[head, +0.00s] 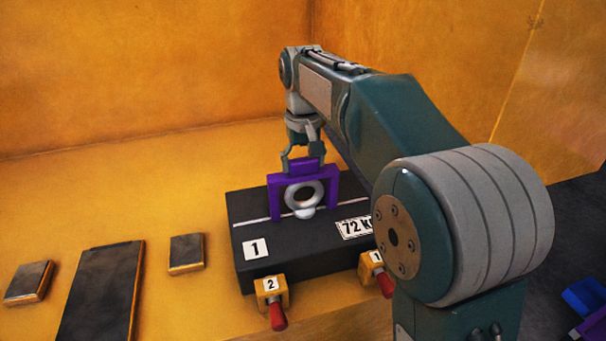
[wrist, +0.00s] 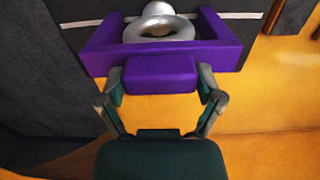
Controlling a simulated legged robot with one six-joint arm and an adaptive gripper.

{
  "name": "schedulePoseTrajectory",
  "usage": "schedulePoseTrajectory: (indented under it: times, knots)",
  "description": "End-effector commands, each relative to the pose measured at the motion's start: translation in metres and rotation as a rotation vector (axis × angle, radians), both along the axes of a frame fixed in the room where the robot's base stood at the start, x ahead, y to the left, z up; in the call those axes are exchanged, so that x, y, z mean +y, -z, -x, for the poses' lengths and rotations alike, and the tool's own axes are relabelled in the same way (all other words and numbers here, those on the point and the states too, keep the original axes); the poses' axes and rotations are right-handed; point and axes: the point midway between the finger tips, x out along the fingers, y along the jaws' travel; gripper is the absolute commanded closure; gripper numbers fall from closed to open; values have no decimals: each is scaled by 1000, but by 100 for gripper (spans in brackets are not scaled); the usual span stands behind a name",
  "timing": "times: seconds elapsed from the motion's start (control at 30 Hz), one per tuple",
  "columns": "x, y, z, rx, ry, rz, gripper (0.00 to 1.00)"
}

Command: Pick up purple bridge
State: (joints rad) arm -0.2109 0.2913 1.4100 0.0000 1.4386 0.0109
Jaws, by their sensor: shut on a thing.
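The purple bridge (head: 275,187) stands over the black block (head: 243,271), arching over a silver ring (head: 304,194). In the wrist view the purple bridge (wrist: 218,58) spans the upper middle, with the silver ring (wrist: 158,27) between its legs. My gripper (head: 302,164) is above the block, shut on the raised tab on the bridge's top. In the wrist view my gripper's fingers (wrist: 161,84) touch both sides of that tab. I cannot tell whether the bridge's feet touch the block.
The block bears a "1" label, a "72 K" label and a white line. Two red-handled latches (head: 273,298) sit at its front edge. Dark plates (head: 103,290) lie on the yellow floor at left. A yellow wall (head: 150,70) rises behind. Blue and purple pieces (head: 585,300) show at lower right.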

Motion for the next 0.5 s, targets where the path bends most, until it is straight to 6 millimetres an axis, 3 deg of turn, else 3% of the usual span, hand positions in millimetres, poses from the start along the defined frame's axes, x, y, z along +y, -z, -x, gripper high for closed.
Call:
schedulePoseTrajectory:
  times: [0.17,0.33,0.5]
  knots:
    - [0,-8,0,1,0,0,76]
    - [0,-34,0,-3,0,-1,76]
    - [-4,-61,25,-4,0,-1,76]
